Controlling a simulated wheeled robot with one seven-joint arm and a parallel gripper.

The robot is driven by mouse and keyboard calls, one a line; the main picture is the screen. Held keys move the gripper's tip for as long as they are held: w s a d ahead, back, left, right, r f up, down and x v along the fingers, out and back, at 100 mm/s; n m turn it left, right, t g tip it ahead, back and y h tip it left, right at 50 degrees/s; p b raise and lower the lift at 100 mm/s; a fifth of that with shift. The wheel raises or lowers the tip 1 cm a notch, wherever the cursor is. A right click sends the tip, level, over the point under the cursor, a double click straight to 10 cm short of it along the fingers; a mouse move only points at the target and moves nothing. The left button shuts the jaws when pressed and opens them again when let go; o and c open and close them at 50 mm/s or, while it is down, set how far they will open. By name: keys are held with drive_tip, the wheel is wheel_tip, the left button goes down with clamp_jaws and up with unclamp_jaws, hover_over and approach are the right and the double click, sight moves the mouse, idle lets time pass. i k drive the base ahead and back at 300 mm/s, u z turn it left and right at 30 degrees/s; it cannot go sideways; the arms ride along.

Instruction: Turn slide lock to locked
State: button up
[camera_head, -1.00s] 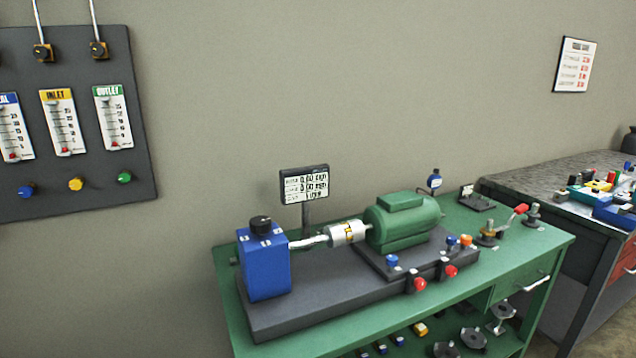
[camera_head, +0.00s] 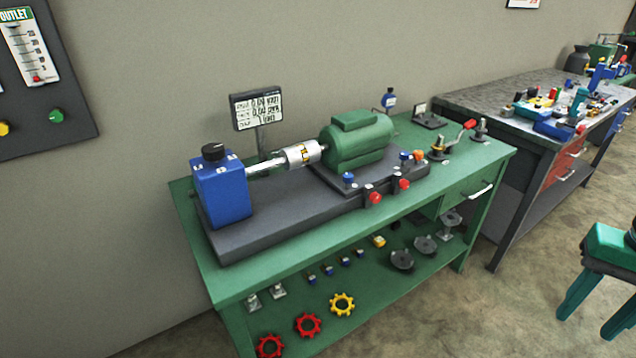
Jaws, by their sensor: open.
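No part clearly labelled as the slide lock shows. On the green bench, a green motor (camera_head: 358,141) sits on a dark slide plate (camera_head: 326,178) over a long grey base (camera_head: 285,219). Two red-knobbed fittings, a left one (camera_head: 375,197) and a right one (camera_head: 404,184), stand at the base's front edge. A blue knob (camera_head: 348,177) is on the plate's front left, with another blue knob (camera_head: 405,156) and an orange knob (camera_head: 418,155) at its right. I cannot tell which is the lock or its setting. My gripper is not in view.
A blue box (camera_head: 221,190) with a black knob is at the base's left, joined by a shaft and silver coupling (camera_head: 302,154). The bench's lower shelf (camera_head: 318,290) holds handwheels. A cluttered table (camera_head: 470,97) stands right, a green stool (camera_head: 610,247) nearer. Floor between is clear.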

sight(417, 155)
drive_tip(key=z, duration=0.3)
drive_tip(key=i, duration=1.15)
drive_tip(key=u, duration=0.3)
